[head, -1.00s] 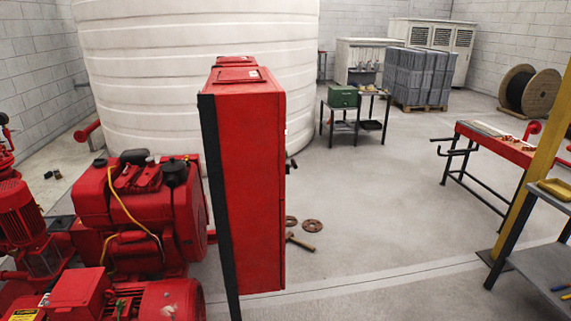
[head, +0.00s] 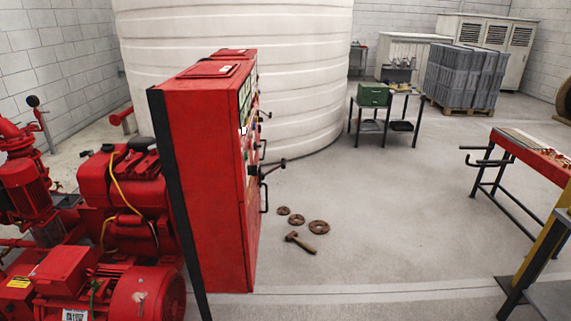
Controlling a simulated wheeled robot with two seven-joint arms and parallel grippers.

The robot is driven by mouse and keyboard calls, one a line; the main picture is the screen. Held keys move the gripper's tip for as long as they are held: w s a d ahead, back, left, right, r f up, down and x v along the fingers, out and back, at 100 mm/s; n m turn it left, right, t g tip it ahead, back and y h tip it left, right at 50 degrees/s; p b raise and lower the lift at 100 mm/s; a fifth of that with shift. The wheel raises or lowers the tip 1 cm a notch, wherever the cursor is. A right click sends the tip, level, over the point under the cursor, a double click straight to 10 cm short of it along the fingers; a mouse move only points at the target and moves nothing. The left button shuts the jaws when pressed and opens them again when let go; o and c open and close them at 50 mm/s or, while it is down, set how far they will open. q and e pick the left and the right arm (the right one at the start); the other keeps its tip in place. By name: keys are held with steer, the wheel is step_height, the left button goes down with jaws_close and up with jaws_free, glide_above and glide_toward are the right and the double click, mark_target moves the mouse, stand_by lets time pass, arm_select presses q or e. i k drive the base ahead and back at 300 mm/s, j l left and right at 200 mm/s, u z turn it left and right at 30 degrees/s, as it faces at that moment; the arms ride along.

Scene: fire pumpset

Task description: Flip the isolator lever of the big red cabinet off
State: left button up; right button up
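The big red cabinet (head: 205,180) stands upright left of the middle in the head view, seen mostly from its side. Its front panel faces right and shows at a steep angle, with labels and small controls. A dark lever (head: 271,168) with a knob sticks out to the right from the front, at about mid-height. I take it for the isolator lever, but its position cannot be told well from this angle. Dark handles (head: 264,197) also stand out from the front. Neither of my grippers is in view.
Red pump machinery (head: 120,210) crowds the left. A hammer (head: 300,241) and rusty flanges (head: 318,227) lie on the floor right of the cabinet. A red workbench (head: 540,160) stands at the right, a green box (head: 374,95) on a small table behind.

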mark_target(283, 165)
steer(key=i+l, duration=0.25)
steer(key=i, duration=0.3)
steer(key=i+l, duration=0.25)
steer(key=i, duration=0.25)
steer(key=i+l, duration=0.25)
steer(key=i, duration=0.3)
steer(key=i+l, duration=0.25)
steer(key=i, duration=0.25)
steer(key=u, duration=0.05)
